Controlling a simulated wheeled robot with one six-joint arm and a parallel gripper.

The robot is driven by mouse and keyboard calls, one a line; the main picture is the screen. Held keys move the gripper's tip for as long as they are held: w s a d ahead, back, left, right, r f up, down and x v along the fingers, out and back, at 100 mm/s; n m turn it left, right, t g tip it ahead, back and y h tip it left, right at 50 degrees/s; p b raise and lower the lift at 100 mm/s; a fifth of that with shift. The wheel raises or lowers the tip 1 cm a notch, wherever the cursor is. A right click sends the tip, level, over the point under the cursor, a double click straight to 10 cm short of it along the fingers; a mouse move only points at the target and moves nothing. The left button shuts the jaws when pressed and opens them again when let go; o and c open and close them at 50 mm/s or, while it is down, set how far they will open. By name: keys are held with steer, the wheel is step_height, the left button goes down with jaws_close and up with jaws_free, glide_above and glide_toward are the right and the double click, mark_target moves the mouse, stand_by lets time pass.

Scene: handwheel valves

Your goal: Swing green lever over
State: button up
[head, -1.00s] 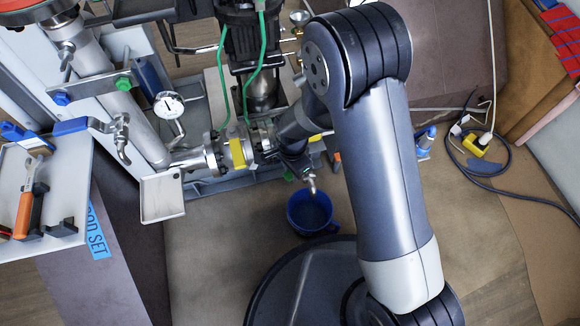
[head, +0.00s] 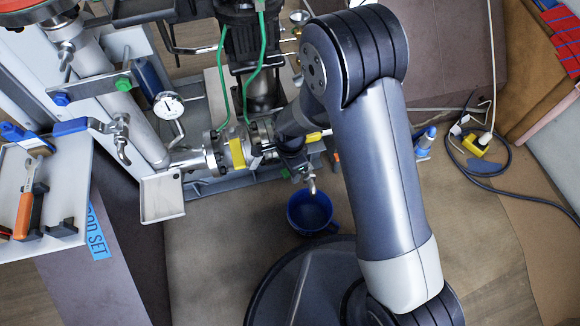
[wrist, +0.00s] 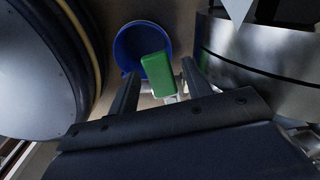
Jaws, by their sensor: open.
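The green lever (wrist: 158,72) shows in the wrist view as a green block-shaped handle in front of the blue bucket. My gripper (wrist: 159,76) is open, with one dark finger on each side of the lever's near part. The right finger is close to the lever, and a gap shows on the left; I cannot tell whether either touches. In the head view my forearm and wrist cover this spot, and I cannot make out the lever there. A small metal spout (head: 311,186) hangs just above the bucket.
The blue bucket (head: 312,212) stands on the floor beside my round base. Pipework with a yellow-marked fitting (head: 237,152) and a pressure gauge (head: 169,105) lies to the left. In the wrist view a large metal cylinder (wrist: 250,55) stands close on the right.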

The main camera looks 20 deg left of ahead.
steer(key=shift+r+p, duration=2.15)
steer(key=shift+r, duration=0.95)
steer(key=shift+f, duration=0.1)
step_height(320, 180, up, 11)
steer(key=p, duration=0.3)
steer(key=shift+f, duration=0.15)
step_height(320, 180, down, 12)
steer(key=b, duration=0.4)
steer(key=shift+f, duration=0.15)
steer(key=shift+s+f+b, duration=0.1)
steer(key=shift+f+b, duration=0.85)
steer(key=shift+f, duration=0.1)
steer(key=shift+f, duration=0.1)
